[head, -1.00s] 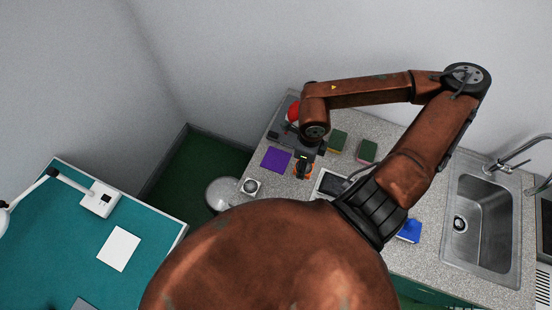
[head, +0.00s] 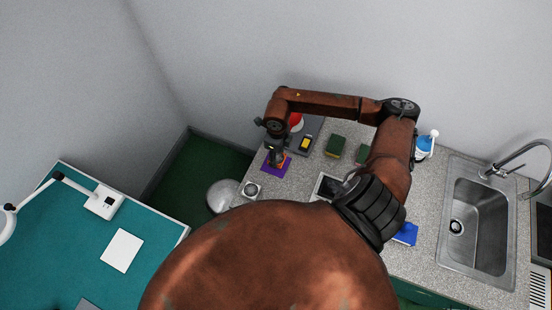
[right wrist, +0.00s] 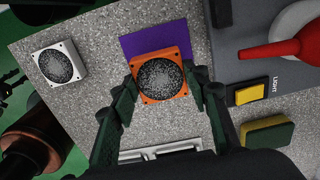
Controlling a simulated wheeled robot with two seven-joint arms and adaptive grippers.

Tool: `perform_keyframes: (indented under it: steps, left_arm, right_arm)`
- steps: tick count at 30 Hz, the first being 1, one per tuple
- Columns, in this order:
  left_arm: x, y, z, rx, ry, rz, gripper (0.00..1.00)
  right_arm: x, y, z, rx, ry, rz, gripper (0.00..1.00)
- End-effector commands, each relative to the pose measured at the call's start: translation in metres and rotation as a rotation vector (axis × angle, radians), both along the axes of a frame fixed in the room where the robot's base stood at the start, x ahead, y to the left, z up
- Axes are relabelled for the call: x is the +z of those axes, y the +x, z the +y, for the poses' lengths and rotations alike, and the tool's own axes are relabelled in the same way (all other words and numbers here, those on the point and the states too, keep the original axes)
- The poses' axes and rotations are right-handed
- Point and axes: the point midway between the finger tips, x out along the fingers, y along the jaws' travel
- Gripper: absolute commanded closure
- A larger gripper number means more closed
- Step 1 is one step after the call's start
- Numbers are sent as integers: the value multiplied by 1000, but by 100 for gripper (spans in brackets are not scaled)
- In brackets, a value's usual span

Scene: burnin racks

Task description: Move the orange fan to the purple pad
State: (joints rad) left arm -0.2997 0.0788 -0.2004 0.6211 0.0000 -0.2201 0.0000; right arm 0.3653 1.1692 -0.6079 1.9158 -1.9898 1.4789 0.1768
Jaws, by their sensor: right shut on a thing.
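The orange fan (right wrist: 161,77), a square frame with a dark round grille, sits between the two fingers of my right gripper (right wrist: 163,88) in the right wrist view. The fingers are shut on its sides. The purple pad (right wrist: 150,44) shows behind and beyond the fan, which covers part of it. In the head view my right gripper (head: 277,159) is over the purple pad (head: 268,168), and only a little of the fan's orange shows. I cannot tell whether the fan touches the pad. My left gripper is not in view.
A white fan (right wrist: 59,63) lies left of the pad. A grey device (right wrist: 252,68) with a yellow light switch and a red part stands right of it. A teal table (head: 70,240) stands at left.

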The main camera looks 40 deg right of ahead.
Motion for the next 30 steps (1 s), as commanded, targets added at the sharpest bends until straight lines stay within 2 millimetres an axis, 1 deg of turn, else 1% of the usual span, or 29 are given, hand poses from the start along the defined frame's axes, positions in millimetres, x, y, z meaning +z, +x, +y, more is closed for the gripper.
perform_keyframes:
  steps: [2, 6, 9, 19, 20, 27, 30]
  left_arm:
    - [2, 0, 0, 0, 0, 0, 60]
    - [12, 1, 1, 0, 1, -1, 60]
    - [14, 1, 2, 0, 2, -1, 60]
    - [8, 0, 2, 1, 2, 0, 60]
    - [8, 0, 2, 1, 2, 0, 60]
    - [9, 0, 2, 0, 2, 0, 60]
    - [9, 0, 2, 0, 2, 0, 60]
  right_arm:
    - [-5, 4, 1, -1, 2, 1, 81]
    - [-24, 3, 1, -1, 2, 3, 81]
    - [-33, 4, 0, -1, 1, 0, 81]
    - [-39, 4, 0, 0, -1, 0, 81]
    - [-39, 4, 0, 0, -1, 0, 57]
    - [-38, 3, 0, 0, 0, 0, 40]
    - [-38, 4, 0, 0, 0, 0, 40]
